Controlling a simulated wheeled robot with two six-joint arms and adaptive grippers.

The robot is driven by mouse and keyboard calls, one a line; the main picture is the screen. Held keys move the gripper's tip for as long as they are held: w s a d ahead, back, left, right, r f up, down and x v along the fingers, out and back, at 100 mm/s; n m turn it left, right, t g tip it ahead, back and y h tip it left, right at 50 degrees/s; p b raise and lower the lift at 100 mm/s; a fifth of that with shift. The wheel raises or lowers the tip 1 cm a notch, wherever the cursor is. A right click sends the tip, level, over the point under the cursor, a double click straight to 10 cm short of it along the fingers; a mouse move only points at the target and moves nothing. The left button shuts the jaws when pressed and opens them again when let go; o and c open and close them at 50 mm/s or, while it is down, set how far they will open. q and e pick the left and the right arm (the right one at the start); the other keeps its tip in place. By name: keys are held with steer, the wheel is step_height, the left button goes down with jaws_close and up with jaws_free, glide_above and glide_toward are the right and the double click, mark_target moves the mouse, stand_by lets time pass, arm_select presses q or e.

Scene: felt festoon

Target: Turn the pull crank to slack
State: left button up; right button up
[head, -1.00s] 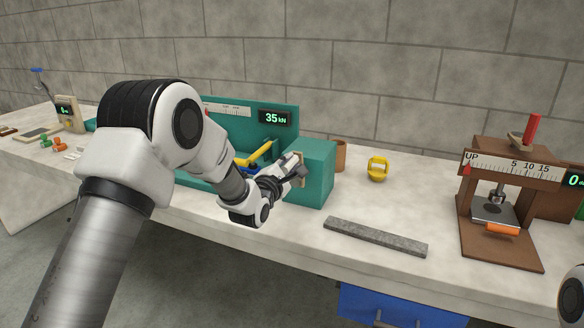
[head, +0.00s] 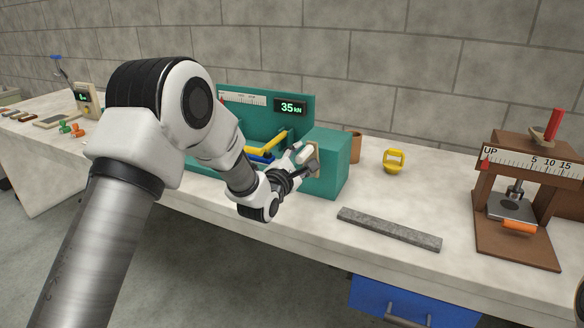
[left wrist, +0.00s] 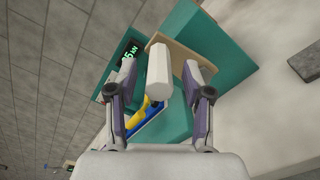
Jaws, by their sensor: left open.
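The pull crank has a tan arm (left wrist: 205,52) and a pale grip (left wrist: 158,75). It sits on the side of a teal box (head: 331,165) at the right end of the teal machine, whose green display (head: 291,107) reads 35 kN. My left gripper (left wrist: 159,72) is open, with one finger on each side of the pale grip; gaps show between the fingers and it. In the head view my left gripper (head: 307,158) is at the crank and partly covers it. My right gripper is not in view.
A grey bar (head: 388,229) lies on the bench in front of the box. A yellow shackle-like piece (head: 394,161) and a brown cup (head: 355,146) stand behind. A brown press (head: 515,220) stands at right. Yellow and blue parts (left wrist: 146,117) lie inside the machine.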

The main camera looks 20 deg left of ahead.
arm_select(q)
steer(key=s, duration=1)
steer(key=shift+a, duration=0.2)
steer(key=s+d+f+m+g, duration=0.1)
steer(key=s+f+g, duration=0.25)
steer(key=f, duration=0.55)
steer(key=s+d+f+m+g+p, duration=0.15)
steer(key=s+f, duration=0.35)
steer(key=f, duration=0.5)
steer(key=s+f+m+g, duration=0.1)
steer(key=s+f+g, duration=0.25)
steer(key=f, duration=0.55)
steer(key=s+f+m+g, duration=0.3)
steer(key=s+m, duration=0.3)
steer(key=s, duration=0.2)
steer(key=s+f+m+g, duration=0.3)
steer(key=s+f+m, duration=0.1)
steer(key=s+m, duration=0.3)
steer(key=s+f+m+g, duration=0.3)
steer(key=s+m, duration=0.4)
steer(key=s, duration=0.4)
steer(key=shift+s+d+f+g, duration=0.25)
steer(key=shift+f+g, duration=0.05)
steer(key=shift+g, duration=0.05)
